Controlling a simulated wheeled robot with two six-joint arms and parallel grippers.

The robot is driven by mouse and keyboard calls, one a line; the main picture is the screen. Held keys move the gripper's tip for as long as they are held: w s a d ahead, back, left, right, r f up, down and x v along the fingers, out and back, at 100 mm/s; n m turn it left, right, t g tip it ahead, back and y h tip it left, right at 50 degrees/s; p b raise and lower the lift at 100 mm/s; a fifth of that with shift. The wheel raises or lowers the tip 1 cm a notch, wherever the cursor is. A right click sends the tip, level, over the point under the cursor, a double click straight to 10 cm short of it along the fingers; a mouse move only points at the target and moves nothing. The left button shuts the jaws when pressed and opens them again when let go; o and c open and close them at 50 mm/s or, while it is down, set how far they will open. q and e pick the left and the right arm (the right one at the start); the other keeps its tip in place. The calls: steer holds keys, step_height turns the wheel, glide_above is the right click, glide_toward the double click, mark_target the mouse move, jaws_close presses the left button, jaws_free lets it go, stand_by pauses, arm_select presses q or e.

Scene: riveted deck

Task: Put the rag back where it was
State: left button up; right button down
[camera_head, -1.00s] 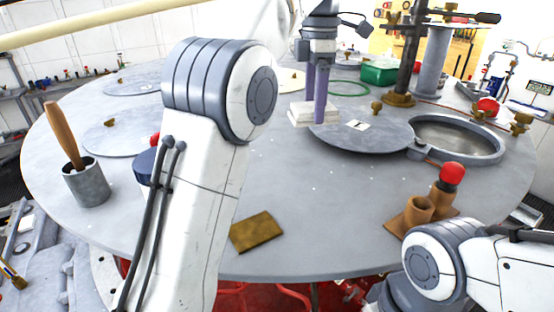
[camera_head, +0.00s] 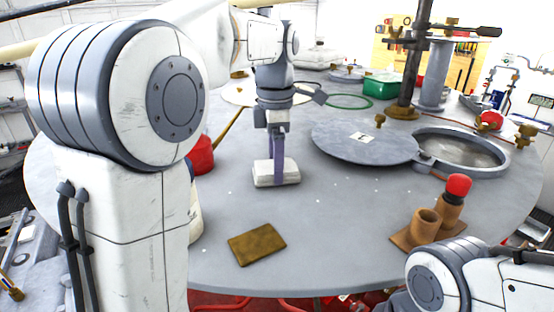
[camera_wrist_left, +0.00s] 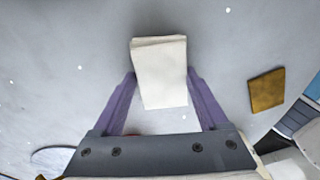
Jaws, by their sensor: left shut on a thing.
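The rag (camera_head: 277,174) is a white, folded, block-shaped cloth. My left gripper (camera_head: 276,160) points down and is shut on it, with its purple fingers on either side. In the left wrist view the rag (camera_wrist_left: 160,75) sits between the two fingers (camera_wrist_left: 161,85). It is over the open grey middle of the round table, left of the flat round lid (camera_head: 350,145). I cannot tell whether its underside touches the table. My right arm shows at the lower right, but its gripper is out of view.
A brown flat pad (camera_head: 257,244) lies near the table's front edge. Two brown cups on a base, one with a red-topped item (camera_head: 457,188), stand at the right. An open round hatch (camera_head: 460,150) and a dark post (camera_head: 412,70) are behind. A green box (camera_head: 381,87) is farther back.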

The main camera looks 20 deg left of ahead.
arm_select(q)
steer(key=shift+f, duration=0.1)
steer(key=shift+f, duration=0.1)
steer(key=o, duration=1.2)
step_height(320, 180, up, 12)
steer(key=shift+r, duration=0.15)
